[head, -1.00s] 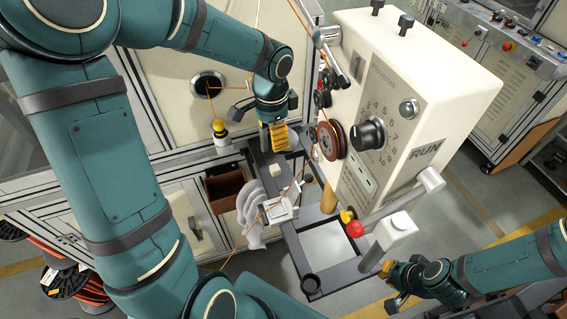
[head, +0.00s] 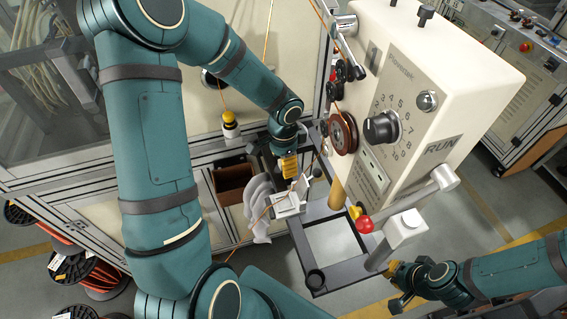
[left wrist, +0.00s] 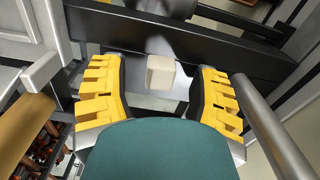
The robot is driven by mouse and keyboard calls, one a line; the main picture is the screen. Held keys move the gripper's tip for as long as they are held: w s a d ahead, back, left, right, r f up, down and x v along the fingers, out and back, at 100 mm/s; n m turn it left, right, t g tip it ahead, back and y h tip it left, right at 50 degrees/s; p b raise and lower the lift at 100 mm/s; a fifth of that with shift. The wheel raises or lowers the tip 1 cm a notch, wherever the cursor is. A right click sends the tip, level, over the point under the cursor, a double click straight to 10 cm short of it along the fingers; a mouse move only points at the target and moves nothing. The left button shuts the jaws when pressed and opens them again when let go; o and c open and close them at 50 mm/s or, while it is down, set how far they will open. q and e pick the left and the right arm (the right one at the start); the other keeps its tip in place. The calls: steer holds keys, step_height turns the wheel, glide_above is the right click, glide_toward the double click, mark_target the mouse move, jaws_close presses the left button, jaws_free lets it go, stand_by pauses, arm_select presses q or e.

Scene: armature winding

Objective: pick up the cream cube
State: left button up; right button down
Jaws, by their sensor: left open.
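The cream cube (left wrist: 160,72) shows in the left wrist view, lying on a pale surface beside a dark frame bar. My left gripper (left wrist: 160,88) is open, with its yellow-padded fingers on either side of the cube in the picture; I see no contact. In the head view the left gripper (head: 287,167) points down over the dark bench frame, and the cube is hidden there, seemingly by the gripper. My right gripper (head: 395,282) is at the lower right, away from the cube; its jaws are too small to read.
The cream winding machine (head: 430,110), with knob and copper spool (head: 343,133), stands right of the left gripper. A small white holder (head: 288,204) and white gloves (head: 259,205) are close below it. A brown open bin (head: 233,178) is to the left.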

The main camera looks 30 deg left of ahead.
arm_select(q)
steer(key=shift+c, duration=0.2)
steer(key=c, duration=0.7)
steer(key=shift+c, duration=0.2)
